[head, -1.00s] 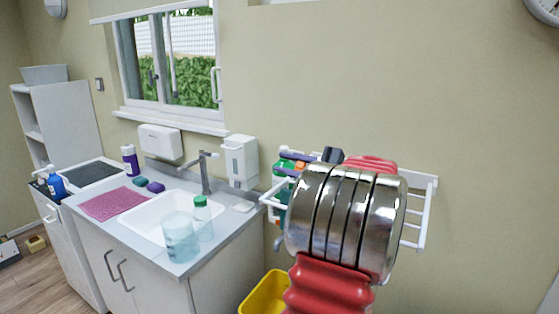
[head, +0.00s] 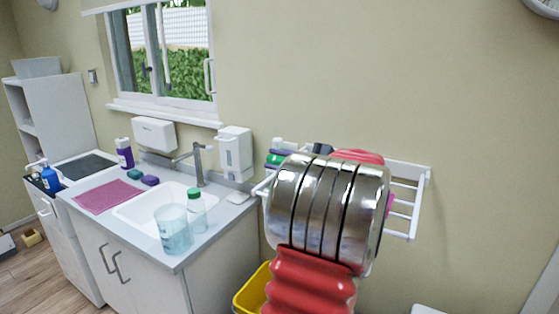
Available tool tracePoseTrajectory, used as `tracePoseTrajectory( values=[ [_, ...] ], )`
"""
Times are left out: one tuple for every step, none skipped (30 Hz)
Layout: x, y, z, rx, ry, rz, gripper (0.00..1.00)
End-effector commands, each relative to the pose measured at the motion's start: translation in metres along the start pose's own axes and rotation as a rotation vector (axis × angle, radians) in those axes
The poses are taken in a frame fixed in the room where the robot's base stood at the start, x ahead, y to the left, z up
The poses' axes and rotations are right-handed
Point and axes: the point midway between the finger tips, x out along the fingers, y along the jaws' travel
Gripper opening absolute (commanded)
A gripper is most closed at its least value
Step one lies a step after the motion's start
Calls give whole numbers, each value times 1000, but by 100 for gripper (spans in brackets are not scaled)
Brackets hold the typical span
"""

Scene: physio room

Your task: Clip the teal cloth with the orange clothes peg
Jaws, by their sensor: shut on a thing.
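My own arm, with silver rings and a red bellows, fills the middle right of the head view. It hides my gripper's fingers and whatever is between them. Neither the orange clothes peg nor a teal cloth can be made out. A white wall rack (head: 423,203) shows to the right of my arm, and its middle is hidden. A small pink thing (head: 390,203) shows at the rack, partly behind my arm. A green thing (head: 275,160) with a white top stands left of my arm, partly covered.
The counter (head: 95,216) on the left has a sink (head: 130,213), a clear tumbler (head: 173,232), a green-capped bottle (head: 196,212) and a pink cloth (head: 108,196). A yellow bin (head: 252,292) stands low beside the cabinet. The wall on the right is bare.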

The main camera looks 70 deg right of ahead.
Motion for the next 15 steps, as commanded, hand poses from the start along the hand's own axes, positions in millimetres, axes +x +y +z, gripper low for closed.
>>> tracePoseTrajectory(
  values=[
    [-1, 3, -3, 8, 4, 3, 27],
    [-1, 3, -3, 8, 4, 2, 29],
    [-1, 2, -3, 8, 4, 2, 32],
    [-1, 2, -2, 7, 4, 1, 34],
    [-2, 2, -2, 6, 4, 1, 36],
    [-2, 2, -2, 6, 4, 1, 37],
    [-2, 1, -2, 5, 4, 0, 37],
    [-2, 1, -2, 5, 4, 0, 37],
    [-2, 1, -2, 5, 5, 0, 37],
    [-2, 1, -2, 5, 5, 0, 37],
    [-2, 1, -2, 4, 5, 0, 37],
    [-2, 1, -2, 4, 5, -1, 37],
    [-2, 0, -2, 3, 5, -1, 37],
    [-2, 0, -1, 3, 5, -1, 37],
    [-2, -1, 0, 2, 5, -1, 37]
  ],
)
